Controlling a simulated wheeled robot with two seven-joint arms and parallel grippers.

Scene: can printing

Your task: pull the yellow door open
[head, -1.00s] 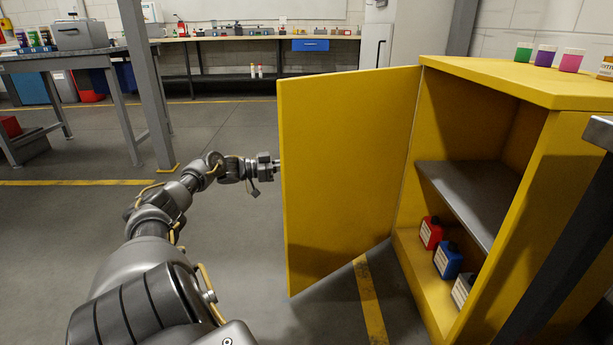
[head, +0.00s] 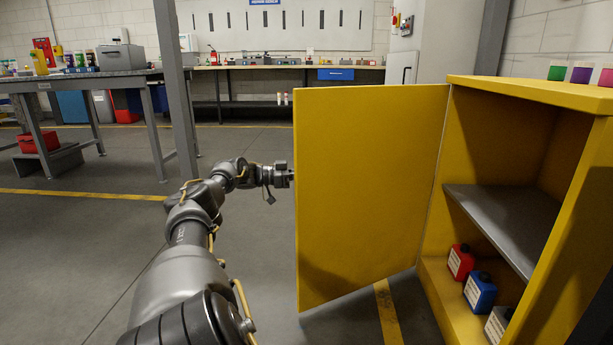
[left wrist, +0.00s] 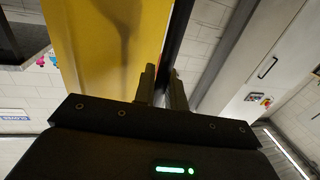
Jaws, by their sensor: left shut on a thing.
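The yellow door (head: 365,190) stands wide open on the left side of the yellow cabinet (head: 530,88), with its inner face toward me. My left gripper (head: 291,179) is at the door's free edge, about mid-height; the door hides its fingertips in the head view. In the left wrist view, the fingers (left wrist: 163,80) are closed at a dark upright bar (left wrist: 180,35) beside the yellow door panel (left wrist: 110,50). I cannot tell if this bar is the handle or the edge. My right gripper is out of view.
The cabinet holds a grey shelf (head: 506,220) with red (head: 461,262), blue (head: 480,291) and white (head: 497,325) containers below. A grey post (head: 176,90) and a workbench (head: 85,82) stand at left. Floor between the post and the door is clear.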

